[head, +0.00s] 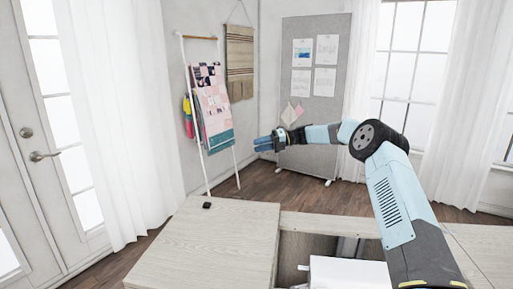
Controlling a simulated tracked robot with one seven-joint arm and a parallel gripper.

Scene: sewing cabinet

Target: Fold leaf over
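A pale wood-grain leaf (205,248) lies flat at the lower left, beside the open well of the sewing cabinet (320,224). A small black piece (207,205) sits near the leaf's far edge. A white object (345,271), perhaps the sewing machine, shows partly inside the well and is cut off by the bottom of the picture. My gripper (262,144) is up in the air beyond the cabinet's far edge, pointing left, clear of the leaf. Its blue fingers are small here, and I cannot tell whether they are apart. No held object shows.
Another pale cabinet surface (487,247) lies at the right, partly behind my arm. A leaning rack (213,110) with fabrics stands behind the leaf, and a grey pinboard (318,85) stands at the back. Wooden floor (275,187) is open between them. A door and curtain are at left.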

